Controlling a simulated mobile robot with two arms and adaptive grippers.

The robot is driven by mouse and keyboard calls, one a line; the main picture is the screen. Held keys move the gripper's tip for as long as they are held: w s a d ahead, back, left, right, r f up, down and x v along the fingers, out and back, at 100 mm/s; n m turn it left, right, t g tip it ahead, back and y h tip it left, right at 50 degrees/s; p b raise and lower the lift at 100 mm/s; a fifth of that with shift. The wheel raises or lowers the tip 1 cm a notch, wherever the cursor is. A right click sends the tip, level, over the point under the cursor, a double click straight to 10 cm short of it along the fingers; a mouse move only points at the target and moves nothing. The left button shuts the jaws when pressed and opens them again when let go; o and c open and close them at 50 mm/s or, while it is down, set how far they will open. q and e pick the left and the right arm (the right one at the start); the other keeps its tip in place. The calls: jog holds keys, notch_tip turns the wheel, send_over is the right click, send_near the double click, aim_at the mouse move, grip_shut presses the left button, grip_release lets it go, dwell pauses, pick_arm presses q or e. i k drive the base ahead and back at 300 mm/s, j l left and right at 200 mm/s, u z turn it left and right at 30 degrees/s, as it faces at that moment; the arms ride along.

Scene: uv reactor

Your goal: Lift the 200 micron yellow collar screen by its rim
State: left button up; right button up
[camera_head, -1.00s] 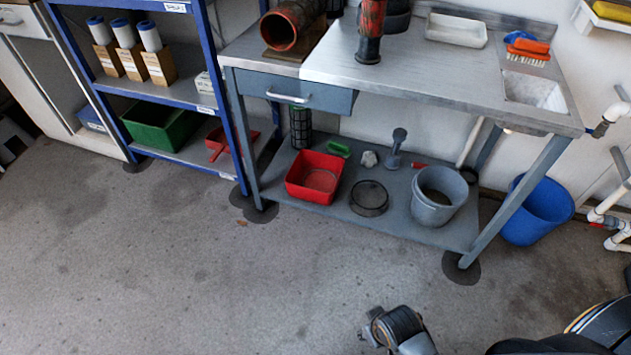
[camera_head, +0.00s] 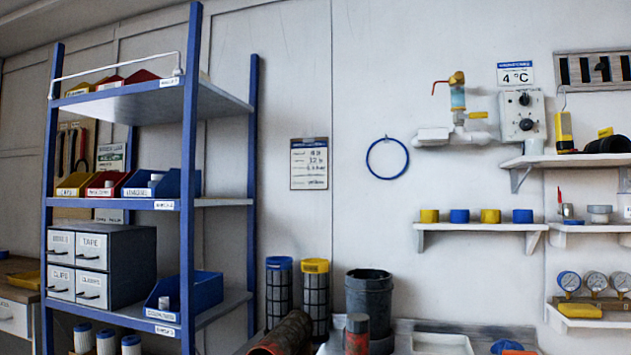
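The yellow collar screen (camera_head: 315,295) stands upright at the back of the metal bench. It is a dark mesh cylinder with a yellow rim at its top. A similar screen with a blue collar (camera_head: 279,290) stands close on its left. The lower ends of both are partly hidden by a rusty orange pipe piece in front. I cannot read a micron marking on either. Neither of my grippers is in view.
A dark bucket (camera_head: 369,305) stands just right of the yellow collar screen, with a red and grey cylinder (camera_head: 357,333) in front. The rusty pipe (camera_head: 287,336) lies in front. A blue shelving rack (camera_head: 188,180) stands left. Small wall shelves (camera_head: 480,227) hang right.

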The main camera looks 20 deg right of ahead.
aim_at(314, 271)
jog(key=i+j+z, duration=0.15)
jog(key=i+z, duration=0.15)
jog(key=i, duration=0.2)
jog(key=i+j+z, duration=0.35)
jog(key=i, duration=0.15)
jog(key=l, duration=0.1)
